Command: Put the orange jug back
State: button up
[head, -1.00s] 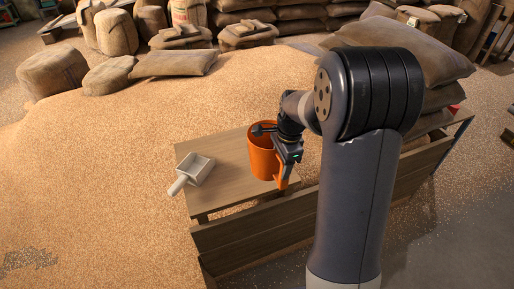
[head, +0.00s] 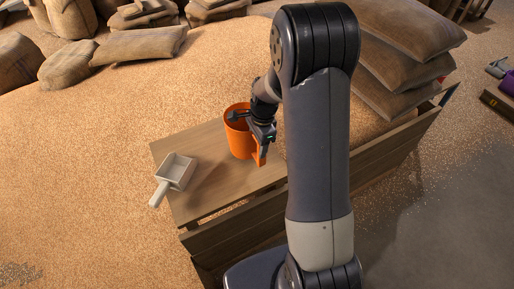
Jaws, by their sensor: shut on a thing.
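The orange jug (head: 238,142) is upright at the wooden bench top (head: 205,193), toward its far side. My gripper (head: 254,128) is at the jug's near right side and is shut on it, with the orange handle showing just below the jaws. The fingers partly cover the jug's rim. I cannot tell whether the jug's base touches the boards or is slightly above them.
A pale scoop (head: 175,172) lies on the bench's left end, its handle over the edge. Loose grain (head: 80,160) spreads behind and left. Stacked sacks (head: 400,60) stand at the right. Grey floor (head: 430,220) is open at the lower right.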

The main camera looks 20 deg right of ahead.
jog(key=shift+f, duration=1.6)
jog(key=o, duration=1.7)
jog(key=shift+f, duration=0.1)
jog(key=r, duration=0.4)
jog(key=d+r, duration=0.1)
jog(key=r, duration=0.7)
jog(key=shift+s+d+r, duration=0.1)
jog(key=shift+d, duration=0.1)
